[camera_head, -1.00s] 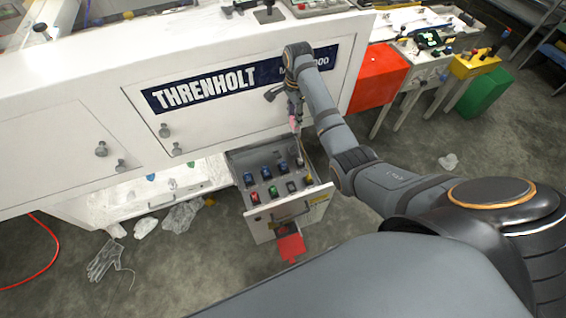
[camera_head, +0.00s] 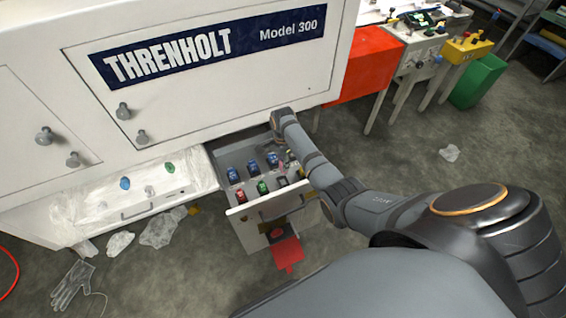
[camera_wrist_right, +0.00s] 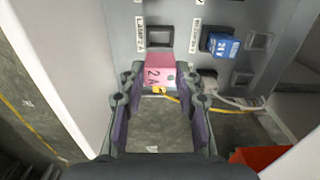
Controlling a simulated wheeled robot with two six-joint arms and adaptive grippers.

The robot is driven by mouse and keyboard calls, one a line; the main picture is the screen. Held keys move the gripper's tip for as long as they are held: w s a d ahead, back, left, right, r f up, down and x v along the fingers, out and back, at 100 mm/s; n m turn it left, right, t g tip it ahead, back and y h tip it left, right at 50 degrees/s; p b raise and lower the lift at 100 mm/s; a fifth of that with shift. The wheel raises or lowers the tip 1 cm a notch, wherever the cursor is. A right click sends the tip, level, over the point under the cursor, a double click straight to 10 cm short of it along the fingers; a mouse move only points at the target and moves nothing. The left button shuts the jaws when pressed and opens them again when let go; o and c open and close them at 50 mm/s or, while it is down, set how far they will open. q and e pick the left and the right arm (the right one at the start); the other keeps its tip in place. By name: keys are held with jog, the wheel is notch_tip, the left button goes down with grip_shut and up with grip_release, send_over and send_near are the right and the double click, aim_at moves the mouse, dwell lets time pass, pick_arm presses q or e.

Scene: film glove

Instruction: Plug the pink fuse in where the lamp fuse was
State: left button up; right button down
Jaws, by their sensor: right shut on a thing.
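My right gripper (camera_wrist_right: 160,84) is shut on the pink fuse (camera_wrist_right: 160,70), which is marked 2A. In the right wrist view an empty dark socket (camera_wrist_right: 160,36) beside a label reading LAMP lies just above the fuse. The fuse appears apart from the socket; the gap's depth is unclear. In the head view my right gripper (camera_head: 285,158) is low at the right side of the open fuse drawer (camera_head: 262,212), with the fuse hard to make out. My left gripper is not in view.
A blue fuse (camera_wrist_right: 222,44) sits right of the lamp socket, near other sockets and a pale cable (camera_wrist_right: 235,102). Several blue, red, green and dark fuses stand in the drawer. A red piece (camera_head: 287,252) hangs below its front. The white cabinet (camera_head: 200,112) rises behind.

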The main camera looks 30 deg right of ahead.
jog(key=shift+a+p, duration=0.1)
jog(key=shift+p, duration=0.35)
notch_tip(320, 180, down, 6)
jog(key=b, duration=0.4)
jog(key=shift+r, duration=0.15)
dwell(0.4)
dwell(0.5)
jog(key=shift+p, duration=0.35)
dwell(0.5)
jog(key=shift+f+b, duration=1)
jog(key=shift+f, duration=0.7)
